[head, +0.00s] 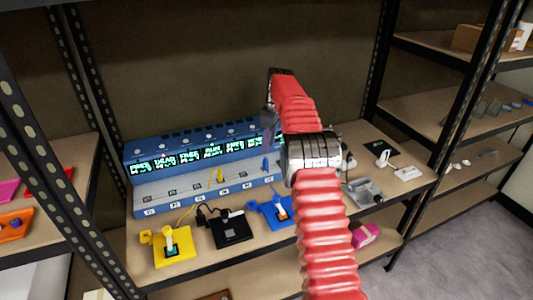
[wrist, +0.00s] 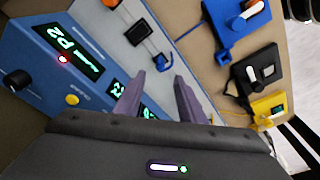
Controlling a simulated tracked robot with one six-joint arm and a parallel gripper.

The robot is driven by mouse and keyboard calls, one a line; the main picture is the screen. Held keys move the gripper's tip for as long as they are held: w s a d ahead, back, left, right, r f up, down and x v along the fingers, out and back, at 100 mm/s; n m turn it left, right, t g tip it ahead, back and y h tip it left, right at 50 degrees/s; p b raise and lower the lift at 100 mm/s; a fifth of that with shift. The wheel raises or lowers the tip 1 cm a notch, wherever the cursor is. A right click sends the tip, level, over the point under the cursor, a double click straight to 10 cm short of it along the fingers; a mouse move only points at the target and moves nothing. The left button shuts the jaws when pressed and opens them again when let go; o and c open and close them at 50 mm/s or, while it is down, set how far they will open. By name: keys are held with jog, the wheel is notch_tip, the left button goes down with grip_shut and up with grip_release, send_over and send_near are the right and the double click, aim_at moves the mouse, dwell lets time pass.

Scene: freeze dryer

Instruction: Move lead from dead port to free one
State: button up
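A blue port panel (head: 150,165) stands on the shelf with a row of green displays and a row of labelled ports below. A yellow lead's plug (head: 221,176) and a blue lead's plug (head: 265,165) stand on the port row. The blue plug also shows in the wrist view (wrist: 161,62), beyond my fingertips and roughly in line with the gap between them. My gripper (wrist: 157,85) is open and empty, above the panel. In the head view my arm hides the panel's right end.
A yellow box (head: 175,255), a black box (head: 232,234) and a blue box (head: 276,212) sit in front of the panel, each with a lever. Leads run from them. A grey device (head: 362,192) and small items lie to the right. Metal shelf posts stand either side.

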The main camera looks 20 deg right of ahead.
jog(key=shift+s+d+r, duration=0.1)
jog(key=shift+s+r, duration=0.05)
jog(key=shift+r, duration=0.85)
jog(key=shift+s+d+r, duration=0.1)
jog(key=shift+r, duration=0.9)
jog(key=shift+w, duration=0.1)
jog(key=s+f+m, duration=0.3)
jog(key=f+m, duration=0.2)
jog(key=f, duration=0.1)
jog(key=s+a+r+m+t, duration=0.1)
jog(key=s+a+r, duration=0.3)
jog(key=s, duration=1)
jog(key=s+a+r+m+t, duration=0.1)
jog(key=s+a+r+t, duration=0.1)
jog(key=s+a+r, duration=0.3)
jog(key=s+a+r+m+t+h, duration=0.1)
jog(key=s+a+r, duration=0.4)
jog(key=s, duration=2)
jog(key=shift+a+m, duration=0.5)
jog(key=shift+a, duration=2.15)
